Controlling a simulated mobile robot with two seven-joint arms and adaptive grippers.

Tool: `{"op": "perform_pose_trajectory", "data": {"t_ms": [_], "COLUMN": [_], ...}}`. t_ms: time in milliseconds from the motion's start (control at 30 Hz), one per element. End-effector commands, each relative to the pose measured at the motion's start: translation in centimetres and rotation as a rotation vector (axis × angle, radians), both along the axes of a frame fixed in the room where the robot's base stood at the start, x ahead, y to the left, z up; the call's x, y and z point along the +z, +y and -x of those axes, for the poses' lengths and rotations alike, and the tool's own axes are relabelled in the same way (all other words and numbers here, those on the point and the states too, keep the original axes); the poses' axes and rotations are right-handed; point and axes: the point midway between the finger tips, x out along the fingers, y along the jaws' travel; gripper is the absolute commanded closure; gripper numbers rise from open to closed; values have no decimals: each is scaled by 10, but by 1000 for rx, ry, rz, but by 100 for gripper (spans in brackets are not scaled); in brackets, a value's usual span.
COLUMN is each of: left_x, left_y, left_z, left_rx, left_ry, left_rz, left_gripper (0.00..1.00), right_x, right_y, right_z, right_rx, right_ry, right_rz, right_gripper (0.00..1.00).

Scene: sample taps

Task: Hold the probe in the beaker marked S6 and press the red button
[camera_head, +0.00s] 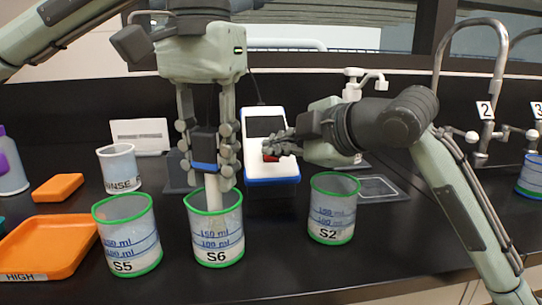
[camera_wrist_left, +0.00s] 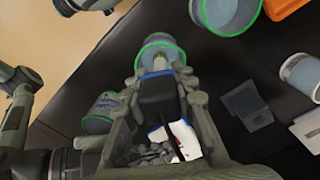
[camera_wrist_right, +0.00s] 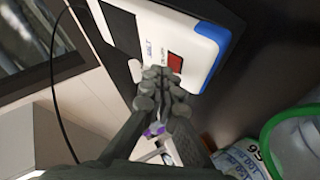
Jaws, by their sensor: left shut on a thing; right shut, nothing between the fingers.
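My left gripper (camera_head: 209,174) is shut on the black probe (camera_head: 205,140) with a blue band. The probe's pale shaft reaches down inside the green-rimmed beaker marked S6 (camera_head: 217,235); its tip is hidden. The left wrist view also shows the probe (camera_wrist_left: 158,98) between the fingers. The white meter (camera_head: 265,125) with a blue base stands behind, with a red button (camera_wrist_right: 175,62) on its face. My right gripper (camera_head: 272,149) is shut and empty, its fingertips right at the button's edge and partly covering it in the head view. I cannot tell whether they touch it.
Beaker S5 (camera_head: 125,245) stands left of S6 and beaker S2 (camera_head: 332,215) right of it, under my right arm. Taps (camera_head: 481,140) stand at the right.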

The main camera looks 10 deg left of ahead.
Motion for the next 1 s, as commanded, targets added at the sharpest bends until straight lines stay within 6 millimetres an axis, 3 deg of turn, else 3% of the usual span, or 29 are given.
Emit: {"op": "perform_pose_trajectory", "data": {"t_ms": [1000], "left_x": [0], "left_y": [0], "left_z": [0], "left_rx": [0], "left_ry": [0], "left_rz": [0], "left_gripper": [99], "right_x": [-7], "right_y": [1], "right_z": [-3], "right_rx": [0], "right_ry": [1], "right_rz": [1], "right_gripper": [100]}}
